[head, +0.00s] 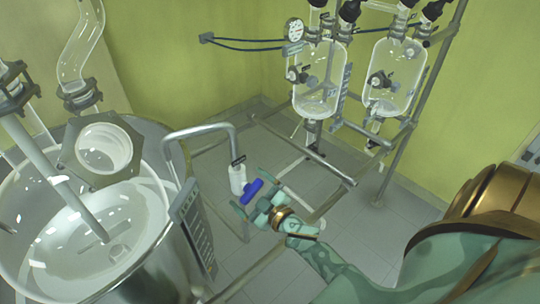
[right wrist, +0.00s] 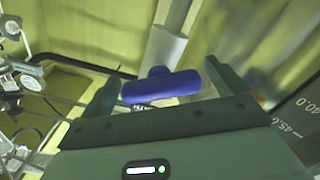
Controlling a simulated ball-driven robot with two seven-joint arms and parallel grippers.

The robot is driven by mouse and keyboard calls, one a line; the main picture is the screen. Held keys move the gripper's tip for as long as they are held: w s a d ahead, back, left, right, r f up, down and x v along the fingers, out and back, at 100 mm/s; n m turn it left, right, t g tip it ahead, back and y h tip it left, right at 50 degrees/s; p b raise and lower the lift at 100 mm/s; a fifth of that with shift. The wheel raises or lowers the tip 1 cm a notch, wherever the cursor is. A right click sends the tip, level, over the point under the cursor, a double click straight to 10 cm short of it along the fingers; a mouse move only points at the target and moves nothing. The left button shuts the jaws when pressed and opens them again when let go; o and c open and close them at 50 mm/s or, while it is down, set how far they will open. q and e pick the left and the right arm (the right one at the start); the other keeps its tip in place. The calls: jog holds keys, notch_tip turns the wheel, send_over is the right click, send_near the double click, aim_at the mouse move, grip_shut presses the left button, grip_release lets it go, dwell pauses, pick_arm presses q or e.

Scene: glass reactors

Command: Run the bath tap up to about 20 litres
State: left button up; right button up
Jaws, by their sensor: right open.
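The bath tap has a blue handle (head: 251,191) on a white body (head: 237,178), below a bent grey pipe (head: 205,131) at the bath's right side. My right gripper (head: 253,193) is open at the handle. In the right wrist view the blue handle (right wrist: 160,87) lies crosswise between the two open fingers (right wrist: 161,72), with a gap to the left finger hardly visible. I cannot tell whether either finger touches it. The bath (head: 165,270) is a large round metal vessel at the left. Its water level is unclear. My left gripper is out of view.
A glass vessel with a stirrer shaft (head: 60,185) stands in the bath. A dark panel with marks (head: 195,230) is on the bath's side. Two glass reactors (head: 318,85) (head: 392,80) hang on a metal frame (head: 400,150) at the back. Tiled floor shows below.

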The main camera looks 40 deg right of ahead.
jog(key=s+d, duration=0.1)
jog(key=s, duration=1.4)
jog(key=shift+d, duration=0.1)
dwell(6.4)
